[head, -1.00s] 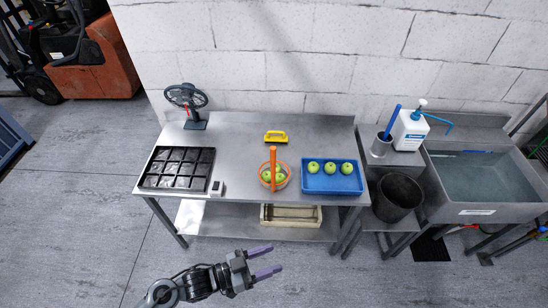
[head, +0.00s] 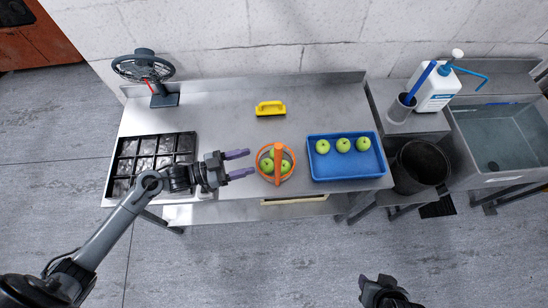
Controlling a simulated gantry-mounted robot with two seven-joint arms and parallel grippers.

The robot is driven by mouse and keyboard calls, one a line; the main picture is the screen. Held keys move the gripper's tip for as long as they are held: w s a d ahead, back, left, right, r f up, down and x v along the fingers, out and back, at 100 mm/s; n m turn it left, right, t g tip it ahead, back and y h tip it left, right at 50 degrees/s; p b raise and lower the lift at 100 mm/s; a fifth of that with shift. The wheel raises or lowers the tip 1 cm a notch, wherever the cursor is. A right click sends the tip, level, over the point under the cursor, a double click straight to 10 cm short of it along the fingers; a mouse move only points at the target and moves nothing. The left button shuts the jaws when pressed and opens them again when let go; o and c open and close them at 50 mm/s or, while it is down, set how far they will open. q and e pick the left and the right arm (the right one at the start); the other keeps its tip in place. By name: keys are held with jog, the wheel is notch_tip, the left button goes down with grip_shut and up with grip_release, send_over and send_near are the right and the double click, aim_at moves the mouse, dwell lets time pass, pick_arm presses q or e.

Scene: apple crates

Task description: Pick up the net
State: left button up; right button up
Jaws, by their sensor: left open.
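The orange net (head: 279,149) stands on the metal table with several green apples in it. Its orange upright part rises over the apples. My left gripper (head: 250,163) is open and empty just left of the net, with its two purple fingers pointing right at it. The fingers are apart from the net, with a small gap showing. My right gripper (head: 384,288) shows only in part at the bottom, off the table, and its jaws cannot be made out.
A blue tray (head: 348,177) with three green apples stands right of the net. A yellow-handled tool (head: 270,108) lies behind it. A dark bucket (head: 420,168) and sink are at right.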

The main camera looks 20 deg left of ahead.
aim_at(279, 153)
pick_arm(q)
jog(key=p+x, duration=0.2)
jog(key=x, duration=0.8)
jog(key=shift+w+d+f, duration=0.1)
jog(key=shift+w, duration=0.2)
jog(key=shift+w+d, duration=0.15)
jog(key=shift+d, duration=0.05)
jog(key=shift+f, duration=0.1)
pick_arm(e)
jog(key=shift+v, duration=0.9)
jog(key=shift+d, duration=0.2)
pick_arm(q)
grip_shut()
pick_arm(e)
jog(key=shift+d, duration=0.1)
